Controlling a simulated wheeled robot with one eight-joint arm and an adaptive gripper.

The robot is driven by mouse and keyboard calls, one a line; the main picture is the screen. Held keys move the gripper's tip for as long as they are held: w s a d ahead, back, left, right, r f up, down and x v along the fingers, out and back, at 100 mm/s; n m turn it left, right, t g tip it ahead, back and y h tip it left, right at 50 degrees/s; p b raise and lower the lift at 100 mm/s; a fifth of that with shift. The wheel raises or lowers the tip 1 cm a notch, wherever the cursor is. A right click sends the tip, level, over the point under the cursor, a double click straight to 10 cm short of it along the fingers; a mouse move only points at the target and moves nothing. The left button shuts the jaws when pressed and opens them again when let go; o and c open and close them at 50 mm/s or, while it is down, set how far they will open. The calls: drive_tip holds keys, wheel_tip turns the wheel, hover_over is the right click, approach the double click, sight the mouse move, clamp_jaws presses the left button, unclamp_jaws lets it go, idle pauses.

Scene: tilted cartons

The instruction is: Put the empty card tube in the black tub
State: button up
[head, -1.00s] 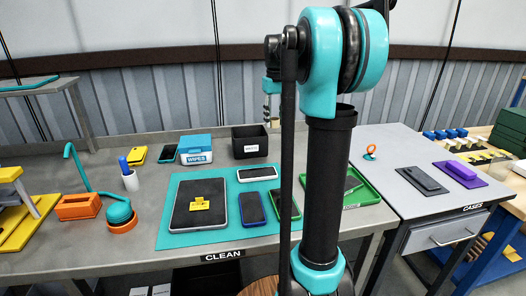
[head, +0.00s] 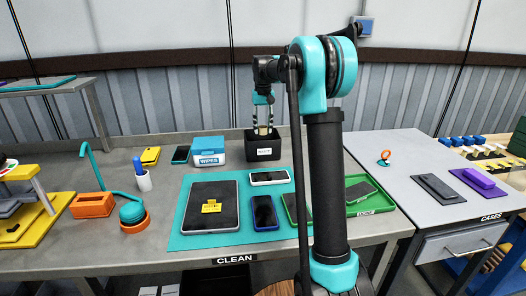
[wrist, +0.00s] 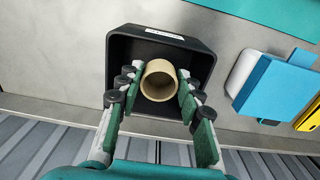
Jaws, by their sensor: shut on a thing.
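The tan card tube (head: 263,130) is between the fingers of my gripper (head: 263,122), which is shut on it. The black tub (head: 251,149) has a white label on its front and stands at the back of the grey bench. In the head view the tube is at the tub's mouth, its lower part hidden by the front wall. The wrist view looks down on the tube (wrist: 146,82) as an open, empty ring, upright within the tub's outline (wrist: 121,51). Both fingers touch its sides. I cannot tell whether its base touches the tub floor.
A blue and white wipes box (head: 208,151) stands close left of the tub. A teal mat (head: 181,230) with phones and a tablet lies in front. A green tray (head: 378,204) is at the right.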

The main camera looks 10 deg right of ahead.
sight(263, 150)
wheel_tip(263, 150, down, 11)
drive_tip(key=shift+r, duration=0.1)
idle(0.4)
drive_tip(key=o, duration=0.7)
drive_tip(key=shift+o, duration=0.2)
wheel_tip(263, 150, up, 12)
idle(0.4)
